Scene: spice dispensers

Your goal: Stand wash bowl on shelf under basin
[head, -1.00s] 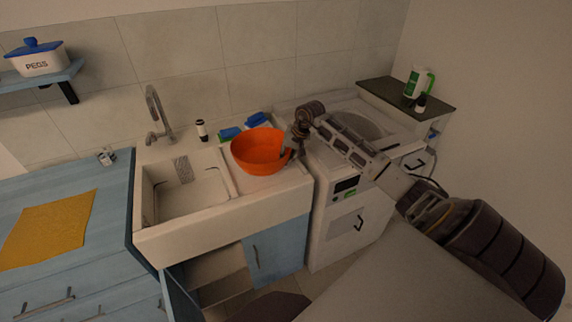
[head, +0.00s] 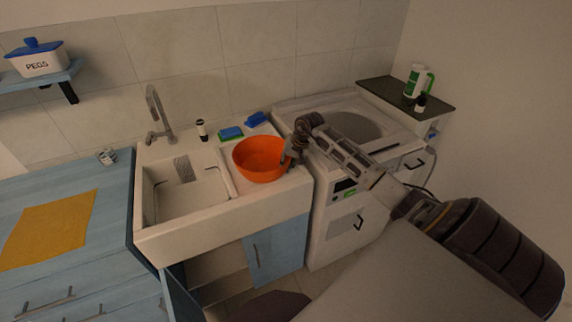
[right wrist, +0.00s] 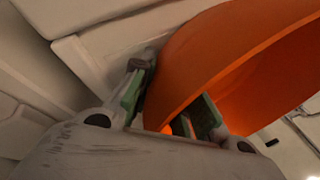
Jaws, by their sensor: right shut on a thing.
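The orange wash bowl (head: 258,160) is over the drainer part of the white basin (head: 160,240), right of the sink hollow. My right gripper (head: 288,160) is shut on the bowl's right rim. In the right wrist view, the fingers (right wrist: 168,103) pinch the rim of the bowl (right wrist: 215,50), one on each side. I cannot tell if the bowl's base touches the drainer. The shelf under the basin shows partly through the open cupboard (head: 215,268), beside a shut blue door (head: 277,250). My left gripper is not in view.
A blue door (head: 178,298) stands open at the cupboard's left. A tap (head: 158,115), a small bottle (head: 202,131) and sponges (head: 231,133) are behind the bowl. A white washing machine (head: 340,220) stands to the right.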

